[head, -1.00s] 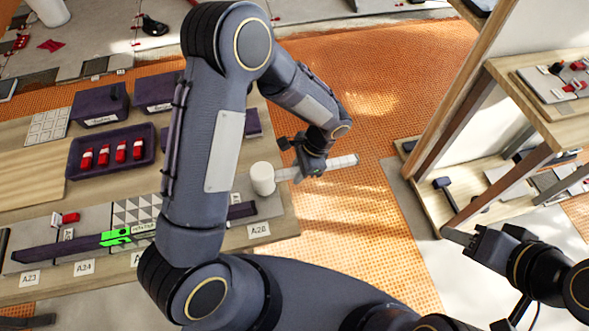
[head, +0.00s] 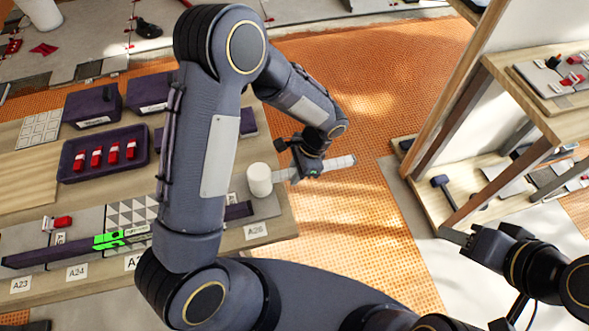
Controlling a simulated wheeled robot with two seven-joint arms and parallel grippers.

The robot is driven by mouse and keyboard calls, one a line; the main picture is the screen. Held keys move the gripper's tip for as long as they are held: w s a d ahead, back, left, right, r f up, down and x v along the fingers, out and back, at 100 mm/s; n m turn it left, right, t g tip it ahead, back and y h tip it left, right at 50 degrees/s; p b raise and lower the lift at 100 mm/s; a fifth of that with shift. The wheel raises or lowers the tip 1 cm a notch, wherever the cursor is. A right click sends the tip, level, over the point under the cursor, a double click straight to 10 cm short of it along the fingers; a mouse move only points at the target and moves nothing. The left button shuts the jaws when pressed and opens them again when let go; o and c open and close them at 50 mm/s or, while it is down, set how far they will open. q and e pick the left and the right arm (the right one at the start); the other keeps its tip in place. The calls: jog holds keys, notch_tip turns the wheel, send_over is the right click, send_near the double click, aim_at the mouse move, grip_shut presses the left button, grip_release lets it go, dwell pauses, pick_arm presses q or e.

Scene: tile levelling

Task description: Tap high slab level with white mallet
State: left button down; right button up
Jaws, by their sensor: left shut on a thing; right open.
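My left gripper (head: 298,172) is shut on the handle of the white mallet (head: 259,180). The white cylindrical head is at the left end of the handle, over or near the right end of the slab row; its exact height is unclear. The row has grey slabs (head: 25,238) and a triangle-patterned slab (head: 124,214). A long dark straightedge (head: 50,252) with a bright green part (head: 108,240) lies along the row. My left arm hides part of the row, and I cannot tell which slab is high. My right gripper (head: 458,238) is open and empty at the right, away from the bench.
A dark tray (head: 75,176) with several red pieces and dark boxes (head: 92,106) stand behind the row. Labels such as A24 (head: 77,272) and A26 (head: 256,231) mark the bench's front. A wooden shelf unit (head: 508,78) stands at the right, with orange matting (head: 375,215) between.

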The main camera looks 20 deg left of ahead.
pick_arm(q)
jog(key=shift+r+p, duration=0.25)
jog(key=shift+p, duration=0.1)
notch_tip(320, 180, up, 5)
jog(key=p, duration=0.3)
jog(key=shift+f, duration=0.15)
dwell(2.0)
notch_tip(320, 180, down, 4)
jog(key=b, duration=0.3)
jog(key=shift+f+b, duration=0.1)
jog(key=shift+b, duration=0.25)
jog(key=shift+h, duration=0.3)
notch_tip(320, 180, up, 5)
jog(key=p, duration=0.3)
jog(key=shift+p, duration=0.3)
jog(key=shift+f, duration=0.1)
